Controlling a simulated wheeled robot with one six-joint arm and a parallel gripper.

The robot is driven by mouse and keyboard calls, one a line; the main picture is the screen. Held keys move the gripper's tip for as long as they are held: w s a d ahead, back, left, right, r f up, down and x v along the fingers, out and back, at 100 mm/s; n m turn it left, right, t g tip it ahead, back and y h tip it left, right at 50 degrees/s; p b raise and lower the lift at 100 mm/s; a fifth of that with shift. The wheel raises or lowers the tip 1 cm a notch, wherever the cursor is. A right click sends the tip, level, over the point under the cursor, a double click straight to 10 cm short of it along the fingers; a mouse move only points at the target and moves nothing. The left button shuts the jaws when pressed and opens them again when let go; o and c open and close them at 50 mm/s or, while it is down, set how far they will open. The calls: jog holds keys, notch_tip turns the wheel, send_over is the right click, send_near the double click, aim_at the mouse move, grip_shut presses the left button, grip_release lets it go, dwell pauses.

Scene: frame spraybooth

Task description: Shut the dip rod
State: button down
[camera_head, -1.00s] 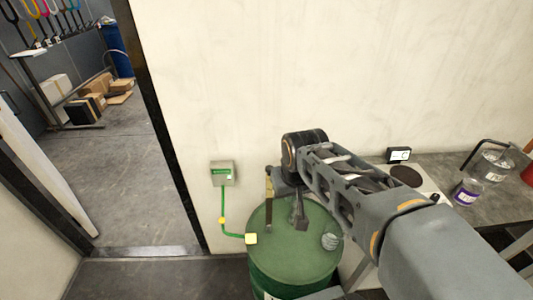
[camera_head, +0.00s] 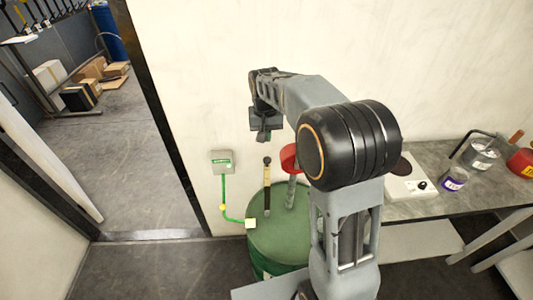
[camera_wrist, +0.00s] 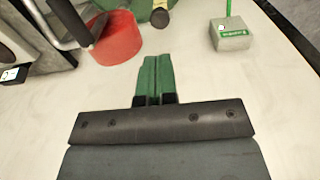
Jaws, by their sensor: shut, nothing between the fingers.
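The rod's foot shows at the drum's top in the head view; anything inside the drum is hidden.
A red round part (camera_head: 290,158) on a grey stem rises from the drum right of the rod. A bench (camera_head: 440,200) stands right. The doorway is left.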

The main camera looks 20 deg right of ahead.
aim_at(267, 159)
jog(key=f, duration=0.4)
jog(key=f+p, duration=0.1)
jog(key=f, duration=0.4)
jog(key=shift+w+d, duration=0.2)
notch_tip(267, 159, down, 29)
jog(key=b, duration=1.9)
jog(key=shift+f+b, duration=0.35)
jog(key=shift+f, duration=0.1)
jog(key=shift+s+f, duration=0.1)
jog(key=shift+s, duration=0.05)
jog(key=shift+f, duration=0.1)
jog(key=shift+s, duration=0.1)
notch_tip(267, 159, up, 15)
jog(key=p, duration=0.3)
jog(key=shift+a, duration=0.3)
